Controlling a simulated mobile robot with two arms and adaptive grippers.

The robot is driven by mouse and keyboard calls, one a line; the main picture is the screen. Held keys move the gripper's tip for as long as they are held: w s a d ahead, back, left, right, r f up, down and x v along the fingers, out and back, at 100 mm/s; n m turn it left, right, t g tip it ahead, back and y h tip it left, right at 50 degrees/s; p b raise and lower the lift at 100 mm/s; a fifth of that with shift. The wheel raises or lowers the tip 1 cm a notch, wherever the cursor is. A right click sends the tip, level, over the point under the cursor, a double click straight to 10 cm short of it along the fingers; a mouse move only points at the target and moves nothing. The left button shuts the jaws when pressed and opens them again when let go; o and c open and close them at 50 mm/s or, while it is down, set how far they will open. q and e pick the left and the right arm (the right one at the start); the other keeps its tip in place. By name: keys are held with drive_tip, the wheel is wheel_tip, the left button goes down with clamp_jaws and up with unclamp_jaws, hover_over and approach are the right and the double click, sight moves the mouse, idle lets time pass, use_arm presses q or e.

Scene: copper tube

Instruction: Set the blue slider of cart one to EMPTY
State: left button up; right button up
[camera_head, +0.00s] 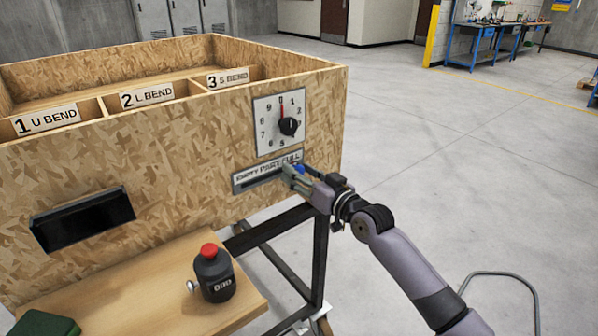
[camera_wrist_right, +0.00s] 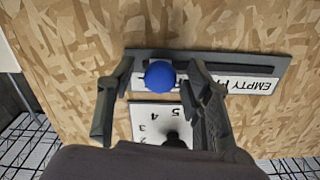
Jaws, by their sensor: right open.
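The blue slider knob (camera_head: 299,168) is at the FULL end of a grey label plate (camera_head: 246,181) marked EMPTY, PART, FULL on the front of the wooden cart (camera_head: 190,140). EMPTY is at the plate's left end. My right gripper (camera_head: 297,173) reaches in from the right and partly hides the knob and the plate's right end. In the right wrist view, which is upside down, the round blue knob (camera_wrist_right: 160,75) sits between the two open fingers (camera_wrist_right: 162,68), with a gap visible to the left finger. Contact with the right finger cannot be told. My left gripper is out of view.
A dial (camera_head: 288,127) is mounted above the plate. A dark slot handle (camera_head: 83,218) is to the left.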

drive_tip(key=shift+w+a, duration=0.25)
drive_tip(key=shift+w, duration=0.1)
clamp_jaws()
idle(0.5)
idle(0.3)
